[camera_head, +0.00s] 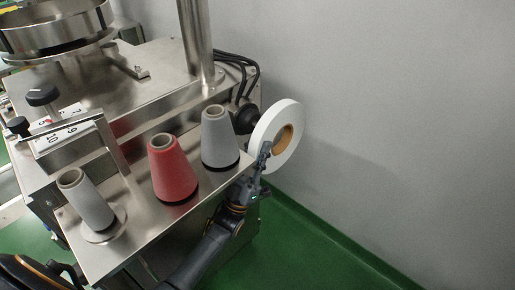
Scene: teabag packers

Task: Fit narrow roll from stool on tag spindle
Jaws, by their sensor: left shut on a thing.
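A narrow white roll (294,115) with a brown cardboard core (283,139) stands on edge off the right side of the steel machine. My left gripper (264,156) is at the roll's lower left edge and is shut on it. A black round hub (244,117) sticks out from the machine's side just left of the roll, partly hidden behind it. I cannot tell whether the roll is around the spindle or only beside it. The stool is not in view, and my right gripper is not in view.
A steel shelf (135,222) holds a red thread cone (172,168) and two grey cones (219,138) (88,200), close to my left arm. Black cables (240,66) loop behind the hub. A grey wall (400,120) stands to the right; the green floor (300,250) below is clear.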

